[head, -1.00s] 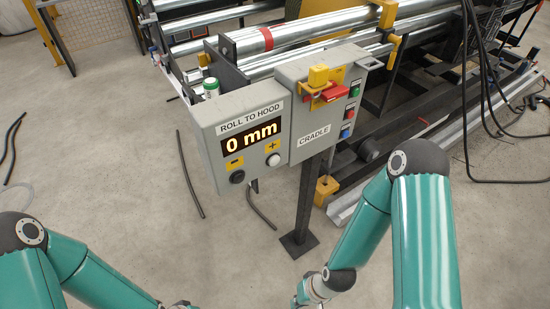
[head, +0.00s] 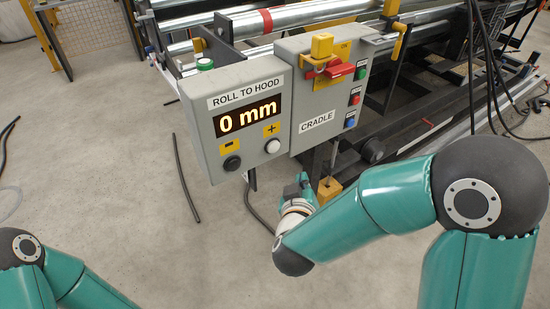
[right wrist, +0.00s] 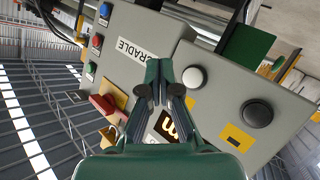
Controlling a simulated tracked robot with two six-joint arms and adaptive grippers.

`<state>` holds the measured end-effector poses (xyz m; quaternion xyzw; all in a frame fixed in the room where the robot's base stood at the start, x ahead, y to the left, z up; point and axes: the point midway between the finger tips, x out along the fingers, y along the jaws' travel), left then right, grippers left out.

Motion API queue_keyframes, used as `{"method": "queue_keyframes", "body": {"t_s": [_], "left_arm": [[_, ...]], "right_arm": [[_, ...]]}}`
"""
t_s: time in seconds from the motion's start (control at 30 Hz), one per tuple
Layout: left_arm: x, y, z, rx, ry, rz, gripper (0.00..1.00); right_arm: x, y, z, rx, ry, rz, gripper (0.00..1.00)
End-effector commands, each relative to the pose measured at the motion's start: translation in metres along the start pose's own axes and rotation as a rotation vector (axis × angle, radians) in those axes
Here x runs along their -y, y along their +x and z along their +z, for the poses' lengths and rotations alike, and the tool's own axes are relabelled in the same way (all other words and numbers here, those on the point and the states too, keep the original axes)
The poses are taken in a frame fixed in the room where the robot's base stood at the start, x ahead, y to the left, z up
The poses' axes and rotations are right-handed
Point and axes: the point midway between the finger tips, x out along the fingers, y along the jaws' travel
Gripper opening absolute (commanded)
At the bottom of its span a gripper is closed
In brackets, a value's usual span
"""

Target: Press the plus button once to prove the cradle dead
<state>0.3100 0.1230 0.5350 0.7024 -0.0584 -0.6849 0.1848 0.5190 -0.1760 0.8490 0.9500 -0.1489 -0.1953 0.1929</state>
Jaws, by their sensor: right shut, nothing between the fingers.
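The grey ROLL TO HOOD box (head: 205,122) has a display (head: 248,114) reading 0 mm. The white plus button (head: 272,146) sits under its yellow plus label, right of the black minus button (head: 232,163). The grey CRADLE box (head: 300,126) adjoins on the right. My right gripper (head: 302,184) is below the boxes, partly hidden by its own wrist. In the right wrist view its shut, empty fingers (right wrist: 159,88) point at the panel, beside the white plus button (right wrist: 193,77); contact cannot be told. The black minus button (right wrist: 256,113) is farther right. My left gripper is out of view.
The CRADLE box carries a red switch handle (head: 340,70) with a yellow padlock (head: 322,46), and green, red and blue buttons on its right side. A green-topped lamp (head: 205,64) stands on the ROLL TO HOOD box. Metal rollers lie behind; open floor is left.

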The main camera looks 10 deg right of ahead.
Motion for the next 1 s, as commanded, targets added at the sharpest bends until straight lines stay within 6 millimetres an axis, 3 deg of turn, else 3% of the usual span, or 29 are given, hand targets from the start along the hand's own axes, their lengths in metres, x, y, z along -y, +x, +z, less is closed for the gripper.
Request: {"method": "queue_keyframes", "body": {"t_s": [0.53, 1.0], "left_arm": [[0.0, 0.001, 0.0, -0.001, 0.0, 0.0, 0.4], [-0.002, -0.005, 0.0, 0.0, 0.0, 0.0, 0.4]], "right_arm": [[-0.003, 0.001, -0.007, -0.008, -0.012, 0.027, 0.0], [0.025, 0.04, -0.035, -0.008, -0.01, 0.026, 0.0]]}}
